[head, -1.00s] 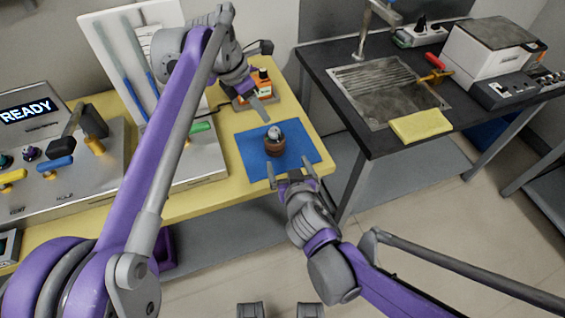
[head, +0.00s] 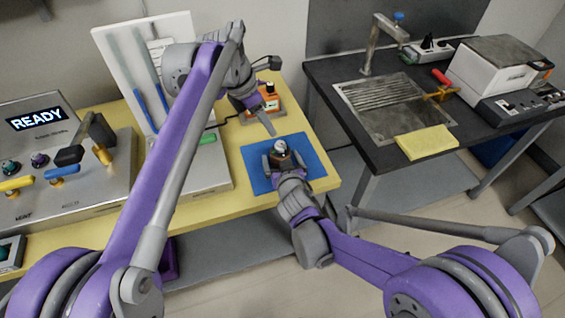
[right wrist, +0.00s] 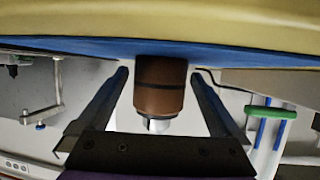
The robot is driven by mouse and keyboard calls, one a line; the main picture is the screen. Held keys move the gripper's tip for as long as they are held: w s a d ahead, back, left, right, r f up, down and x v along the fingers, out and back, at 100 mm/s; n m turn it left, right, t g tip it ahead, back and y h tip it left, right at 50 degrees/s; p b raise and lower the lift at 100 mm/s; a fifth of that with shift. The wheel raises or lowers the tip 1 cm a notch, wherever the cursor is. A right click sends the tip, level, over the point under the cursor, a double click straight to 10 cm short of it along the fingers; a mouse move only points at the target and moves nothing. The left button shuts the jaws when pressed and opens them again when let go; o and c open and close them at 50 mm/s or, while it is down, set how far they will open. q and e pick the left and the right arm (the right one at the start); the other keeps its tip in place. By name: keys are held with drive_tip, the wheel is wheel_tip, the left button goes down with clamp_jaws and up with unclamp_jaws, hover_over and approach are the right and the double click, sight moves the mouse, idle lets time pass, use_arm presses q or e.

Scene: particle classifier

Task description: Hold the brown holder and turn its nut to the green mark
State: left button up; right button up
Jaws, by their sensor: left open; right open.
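The brown holder (head: 281,160) stands upright on the blue mat (head: 312,170), with a silver nut (head: 279,146) on top. My open right gripper (head: 284,162) is low at the near side of the holder. In the right wrist view, which is upside down, the brown holder (right wrist: 160,90) stands between the two spread fingers, with a visible gap on each side. Its silver top (right wrist: 157,125) points down in that picture. A dark band rings the holder. My left gripper (head: 262,121) is open and empty, above and behind the mat. I cannot make out a green mark on the holder.
An orange-labelled bottle (head: 270,100) stands behind the mat. A grey console with a READY display (head: 38,118) and levers is at the left. A black bench with a sink (head: 395,105) and yellow cloth (head: 426,144) is at the right, across a gap.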

clamp_jaws()
idle(1.1)
idle(0.4)
unclamp_jaws()
